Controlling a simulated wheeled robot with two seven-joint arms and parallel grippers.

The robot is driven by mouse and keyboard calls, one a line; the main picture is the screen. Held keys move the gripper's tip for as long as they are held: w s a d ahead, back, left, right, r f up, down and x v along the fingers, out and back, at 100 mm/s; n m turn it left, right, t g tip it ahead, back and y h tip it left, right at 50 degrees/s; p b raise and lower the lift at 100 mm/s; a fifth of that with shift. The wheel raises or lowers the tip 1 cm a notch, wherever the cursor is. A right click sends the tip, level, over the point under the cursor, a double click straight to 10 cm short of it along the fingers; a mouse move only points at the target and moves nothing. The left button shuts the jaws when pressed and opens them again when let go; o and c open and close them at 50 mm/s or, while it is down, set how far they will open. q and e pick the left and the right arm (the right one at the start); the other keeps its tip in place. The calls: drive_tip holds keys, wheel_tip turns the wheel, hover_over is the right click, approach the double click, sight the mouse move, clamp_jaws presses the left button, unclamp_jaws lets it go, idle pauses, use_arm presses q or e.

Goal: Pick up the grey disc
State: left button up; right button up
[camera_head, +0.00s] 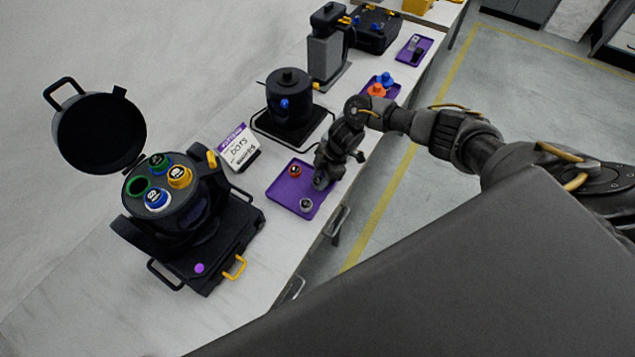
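The grey disc (306,205) lies near the front corner of a purple tray (283,194) on the white bench. An orange-red disc (295,171) lies on the same tray, farther back. My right gripper (322,180) comes in from the right and hangs over the tray's right side. It is close to both discs and appears apart from the grey one. Its fingers are dark and small here, so I cannot tell whether they are open or shut. My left gripper is not in view.
A black can (188,213) with its lid open holds green, yellow and blue discs, plus a green-ringed hole. A closed black can (289,98) stands farther back. A white label card (238,147) stands beside the tray. Another purple tray (391,93) holds blue and orange parts.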

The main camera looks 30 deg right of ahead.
sight(315, 182)
drive_tip(key=c, duration=0.4)
drive_tip(key=shift+r, duration=0.15)
drive_tip(key=shift+r+b, duration=0.25)
drive_tip(key=shift+b, duration=0.05)
wheel_tip(315, 182, up, 2)
drive_tip(key=shift+r+b, duration=0.2)
drive_tip(key=shift+b, duration=0.35)
drive_tip(key=s+r, duration=0.3)
drive_tip(key=s, duration=0.1)
drive_tip(key=s+d+r+b, duration=0.1)
drive_tip(key=s+r, duration=0.2)
drive_tip(key=s, duration=0.2)
drive_tip(key=s+r, duration=0.3)
drive_tip(key=s, duration=0.2)
drive_tip(key=shift+d+r+b, duration=0.15)
drive_tip(key=shift+r+b, duration=0.15)
drive_tip(key=shift+r, duration=0.1)
